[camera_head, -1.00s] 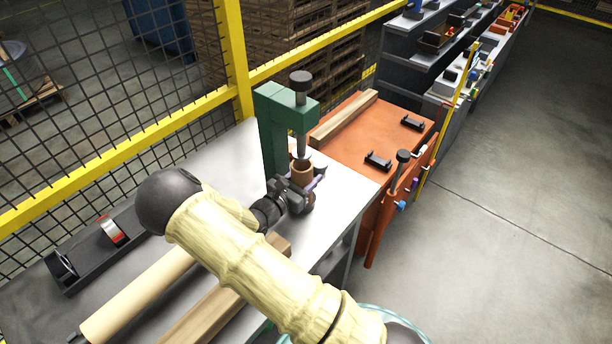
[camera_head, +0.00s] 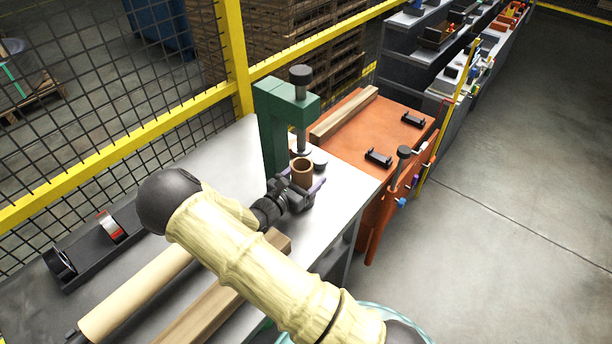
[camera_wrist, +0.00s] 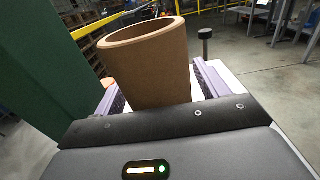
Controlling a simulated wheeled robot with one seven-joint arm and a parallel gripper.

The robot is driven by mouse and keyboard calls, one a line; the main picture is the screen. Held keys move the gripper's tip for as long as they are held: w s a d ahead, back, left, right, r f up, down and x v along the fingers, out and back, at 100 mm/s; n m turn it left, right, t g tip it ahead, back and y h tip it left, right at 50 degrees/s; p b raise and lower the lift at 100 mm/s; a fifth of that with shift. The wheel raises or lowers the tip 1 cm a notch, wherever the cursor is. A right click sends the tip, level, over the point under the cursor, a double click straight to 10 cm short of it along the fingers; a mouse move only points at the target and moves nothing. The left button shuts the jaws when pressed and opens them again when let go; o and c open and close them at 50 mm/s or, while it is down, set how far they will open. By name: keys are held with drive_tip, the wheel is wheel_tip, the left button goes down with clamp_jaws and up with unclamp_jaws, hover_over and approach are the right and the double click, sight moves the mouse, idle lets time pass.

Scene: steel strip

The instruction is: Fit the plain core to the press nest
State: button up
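The plain core (camera_head: 302,172) is a brown, open-topped tube standing just in front of the green press (camera_head: 272,135), near the press's grey ram. It also fills the middle of the wrist view (camera_wrist: 150,70), looking tilted there by the camera angle. My gripper (camera_head: 306,188) is low at the core; its purple fingers (camera_wrist: 163,88) lie on either side of it. A narrow pale gap shows between the core and the right finger, so the gripper looks open around it. The core's foot is hidden behind my gripper, and I cannot tell whether it sits in the nest.
An orange table (camera_head: 395,145) adjoins at right. Yellow-framed mesh fence (camera_head: 120,148) runs behind.

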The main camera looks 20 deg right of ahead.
sight(306, 150)
drive_tip(key=shift+r, duration=0.1)
wheel_tip(306, 150, up, 10)
drive_tip(key=shift+f+b, duration=0.1)
drive_tip(key=shift+b, duration=0.5)
drive_tip(key=shift+a+f, duration=0.1)
idle(0.8)
